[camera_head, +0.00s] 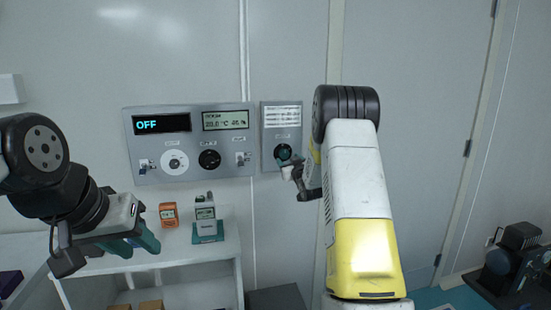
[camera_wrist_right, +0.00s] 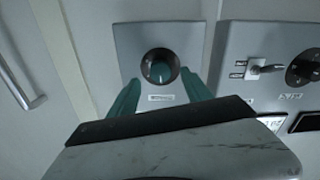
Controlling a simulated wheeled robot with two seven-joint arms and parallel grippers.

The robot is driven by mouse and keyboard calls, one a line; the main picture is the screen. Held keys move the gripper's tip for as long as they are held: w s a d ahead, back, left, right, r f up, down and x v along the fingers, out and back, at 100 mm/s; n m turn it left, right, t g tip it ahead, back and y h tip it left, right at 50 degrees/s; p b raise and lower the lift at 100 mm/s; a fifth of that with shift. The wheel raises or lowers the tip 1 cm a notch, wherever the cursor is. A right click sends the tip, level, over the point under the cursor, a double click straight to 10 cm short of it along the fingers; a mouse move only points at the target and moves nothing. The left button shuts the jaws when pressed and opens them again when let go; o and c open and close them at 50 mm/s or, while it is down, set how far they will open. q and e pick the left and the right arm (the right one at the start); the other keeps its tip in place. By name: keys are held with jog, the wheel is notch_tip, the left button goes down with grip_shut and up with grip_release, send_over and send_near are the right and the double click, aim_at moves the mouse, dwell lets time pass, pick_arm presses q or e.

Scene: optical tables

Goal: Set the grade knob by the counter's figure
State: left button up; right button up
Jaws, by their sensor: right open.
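In the right wrist view this knob (camera_wrist_right: 160,68) sits just beyond my right gripper (camera_wrist_right: 162,84), whose teal fingers are apart, one to each side; contact cannot be seen. In the head view the right gripper (camera_head: 294,168) is at the knob, partly hidden by my arm. A handheld device with a small screen (camera_head: 205,213) stands in a teal cradle on the shelf; its figure is too small to read. My left gripper (camera_head: 138,242) hangs over the shelf's left part.
A wider grey panel (camera_head: 190,176) to the left has a display reading OFF (camera_head: 161,124), a room readout (camera_head: 226,121), a white dial (camera_head: 175,162), a black knob (camera_head: 209,159) and two switches. An orange device (camera_head: 168,214) stands on the shelf (camera_head: 190,252). Dark equipment (camera_head: 515,262) is at far right.

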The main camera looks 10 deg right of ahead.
aim_at(284, 156)
jog(key=shift+w+a, duration=0.1)
jog(key=shift+w, duration=2.25)
jog(key=shift+c, duration=0.3)
grip_shut()
jog(key=shift+m, duration=0.3)
jog(key=m, duration=0.4)
jog(key=shift+m, duration=0.4)
jog(key=m, duration=0.6)
jog(key=shift+a, duration=0.1)
jog(key=shift+m, duration=0.3)
